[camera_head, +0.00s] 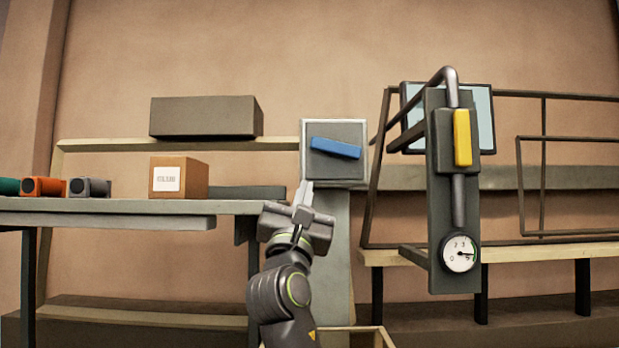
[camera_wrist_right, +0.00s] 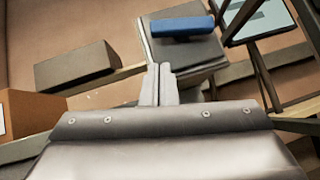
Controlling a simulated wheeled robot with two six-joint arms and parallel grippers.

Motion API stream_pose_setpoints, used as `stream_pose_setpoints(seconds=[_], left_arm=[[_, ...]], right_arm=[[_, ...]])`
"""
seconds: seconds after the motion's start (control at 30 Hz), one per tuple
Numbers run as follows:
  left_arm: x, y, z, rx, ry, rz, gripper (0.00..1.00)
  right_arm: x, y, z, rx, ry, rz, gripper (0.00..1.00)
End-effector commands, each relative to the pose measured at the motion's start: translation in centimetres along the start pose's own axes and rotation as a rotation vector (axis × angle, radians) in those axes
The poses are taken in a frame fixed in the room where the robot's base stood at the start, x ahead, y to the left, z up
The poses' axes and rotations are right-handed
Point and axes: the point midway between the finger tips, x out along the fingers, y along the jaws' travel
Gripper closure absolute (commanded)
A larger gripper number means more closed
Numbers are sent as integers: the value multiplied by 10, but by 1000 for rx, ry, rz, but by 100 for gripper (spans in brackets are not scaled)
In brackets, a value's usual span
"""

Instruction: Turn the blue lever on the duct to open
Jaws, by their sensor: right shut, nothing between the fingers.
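The blue lever (camera_head: 335,148) is on the front of a grey square duct box (camera_head: 334,172). It lies nearly level, its right end slightly lower than its left. My right gripper (camera_head: 304,190) is shut and empty, its fingertips pointing up just below the lower left corner of the duct box. In the right wrist view the shut fingers (camera_wrist_right: 159,82) stand below and left of the blue lever (camera_wrist_right: 182,27), apart from it. The duct box (camera_wrist_right: 195,50) shows behind them. My left gripper is not in view.
A grey panel (camera_head: 437,215) with a yellow lever (camera_head: 462,138), pipe and dial gauge (camera_head: 459,253) stands at right. At left a grey table (camera_head: 100,206) holds a cardboard box (camera_head: 180,178) and several coloured cylinders. A dark box (camera_head: 205,117) sits on a rail behind.

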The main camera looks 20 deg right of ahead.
Motion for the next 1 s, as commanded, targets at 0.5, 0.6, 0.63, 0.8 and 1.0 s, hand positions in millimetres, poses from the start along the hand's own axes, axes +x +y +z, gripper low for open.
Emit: stream_pose_setpoints(seconds=[0.5, 0.6, 0.63, 0.8, 1.0], left_arm=[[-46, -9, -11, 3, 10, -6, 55], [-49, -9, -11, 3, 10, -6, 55], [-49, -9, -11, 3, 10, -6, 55], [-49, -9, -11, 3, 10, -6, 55], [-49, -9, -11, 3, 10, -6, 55]], right_arm=[[84, 0, 3, -2, 0, -1, 100], [89, 0, 2, -1, 0, 0, 100], [90, 0, 1, -1, 0, 0, 100], [91, 0, 1, 1, 0, 0, 100], [91, 0, 1, 1, -1, -1, 100]])
